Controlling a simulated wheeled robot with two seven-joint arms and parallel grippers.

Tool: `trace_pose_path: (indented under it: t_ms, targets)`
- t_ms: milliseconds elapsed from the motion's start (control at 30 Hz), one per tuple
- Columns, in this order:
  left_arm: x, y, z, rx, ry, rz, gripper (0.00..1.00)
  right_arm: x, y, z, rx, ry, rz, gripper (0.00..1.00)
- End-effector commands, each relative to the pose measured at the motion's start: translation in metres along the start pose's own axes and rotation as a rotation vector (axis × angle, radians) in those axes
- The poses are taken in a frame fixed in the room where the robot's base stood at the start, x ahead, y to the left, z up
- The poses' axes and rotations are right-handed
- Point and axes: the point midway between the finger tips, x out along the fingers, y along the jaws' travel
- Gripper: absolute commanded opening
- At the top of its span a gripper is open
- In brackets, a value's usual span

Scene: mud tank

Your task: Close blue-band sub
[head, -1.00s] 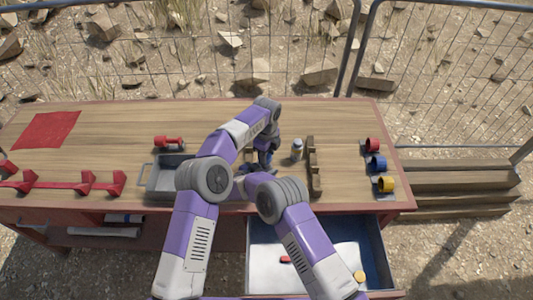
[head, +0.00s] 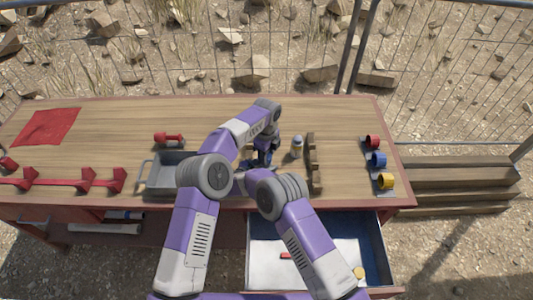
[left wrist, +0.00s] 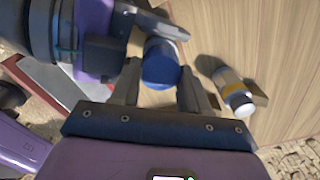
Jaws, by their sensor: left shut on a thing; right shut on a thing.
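The blue-capped sub (left wrist: 160,65) is between the fingers of my left gripper (left wrist: 158,76) in the left wrist view. Its round blue end faces the camera and its greyish body runs away behind it. My right gripper (left wrist: 112,60), dark, comes in from the left of that view beside the sub and is shut on it too. In the head view both grippers meet over the table, left of the small bottle, and my arms hide most of the sub. I cannot tell whether the blue end is fully seated.
Red, blue and yellow rings (head: 377,160) line the right edge. A grey tray (head: 165,178) is left; an open drawer (head: 375,240) is in front.

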Motion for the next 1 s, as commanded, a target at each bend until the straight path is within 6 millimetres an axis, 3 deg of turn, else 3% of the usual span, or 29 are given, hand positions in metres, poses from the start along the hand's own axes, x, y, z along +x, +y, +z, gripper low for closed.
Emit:
trace_pose_path:
  t_ms: [667,700,867,1000]
  targets:
    - [0.012,0.001,0.0,0.001,0.0,0.003,0.17,0.0,0.0,-0.001,0.001,0.001,0.0,0.0]
    - [0.012,0.0,0.0,0.001,0.0,0.002,0.48,0.0,0.0,-0.001,0.001,0.001,0.0,0.0]
    - [0.012,0.001,0.0,0.0,0.0,0.003,0.7,0.0,0.0,-0.001,0.001,0.001,0.0,0.0]
    - [0.012,0.002,0.0,0.0,0.001,0.007,0.7,0.002,0.0,-0.001,0.001,0.001,0.001,0.0]
